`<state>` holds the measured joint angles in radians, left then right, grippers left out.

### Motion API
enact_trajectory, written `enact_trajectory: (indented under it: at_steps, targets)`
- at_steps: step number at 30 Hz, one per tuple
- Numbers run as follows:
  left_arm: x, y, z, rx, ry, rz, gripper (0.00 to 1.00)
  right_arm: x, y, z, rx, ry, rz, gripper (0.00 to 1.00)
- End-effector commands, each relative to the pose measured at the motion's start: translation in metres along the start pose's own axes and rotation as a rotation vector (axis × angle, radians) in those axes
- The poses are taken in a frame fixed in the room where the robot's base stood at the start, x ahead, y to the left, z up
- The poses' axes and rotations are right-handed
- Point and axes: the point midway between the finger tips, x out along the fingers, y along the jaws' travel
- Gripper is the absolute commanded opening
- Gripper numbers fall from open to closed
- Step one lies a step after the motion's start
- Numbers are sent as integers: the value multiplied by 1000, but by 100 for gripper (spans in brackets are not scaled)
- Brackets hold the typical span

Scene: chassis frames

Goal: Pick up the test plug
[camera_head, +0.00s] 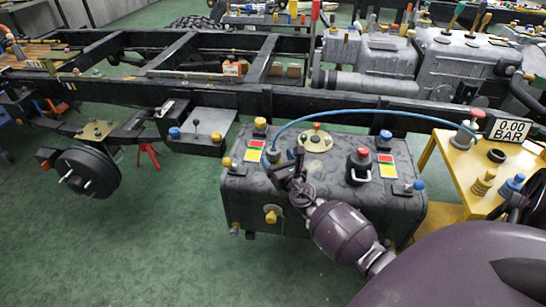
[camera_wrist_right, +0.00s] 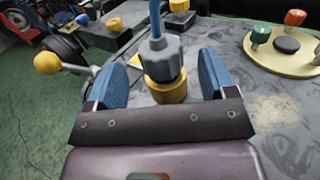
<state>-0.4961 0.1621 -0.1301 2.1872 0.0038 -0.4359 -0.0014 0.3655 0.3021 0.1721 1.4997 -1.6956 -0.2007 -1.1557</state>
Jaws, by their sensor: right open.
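The test plug, taken to be the grey ribbed connector, shows in the right wrist view (camera_wrist_right: 161,58) and in the head view (camera_head: 273,154). A blue hose (camera_head: 352,115) leaves its top. In the wrist view it sits upright on a yellow fitting (camera_wrist_right: 166,90) on top of the dark tank (camera_head: 335,187). My right gripper (camera_head: 285,168) is open over the tank top. In the wrist view its two blue finger pads (camera_wrist_right: 165,72) stand on either side of the plug, with visible gaps. My left gripper is not in view.
The tank top also carries a round yellow flange (camera_head: 315,141), a red-capped fitting (camera_head: 360,163) and coloured labels. The hose runs right to a yellow table (camera_head: 455,165) with a 0.00 BAR display (camera_head: 511,131). The black chassis rail (camera_head: 330,102) lies behind. Green floor is clear at lower left.

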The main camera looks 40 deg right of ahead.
Motion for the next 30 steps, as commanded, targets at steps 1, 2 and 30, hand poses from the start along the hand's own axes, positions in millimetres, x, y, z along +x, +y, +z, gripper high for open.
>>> enact_trajectory:
  at_steps: [1,2,30]
  targets:
    - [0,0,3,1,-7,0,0,8,0,0,1,-1,-1,77]
    - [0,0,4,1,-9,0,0,12,0,0,1,0,-2,77]
    - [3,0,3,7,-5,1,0,39,-1,2,1,-1,-1,20]
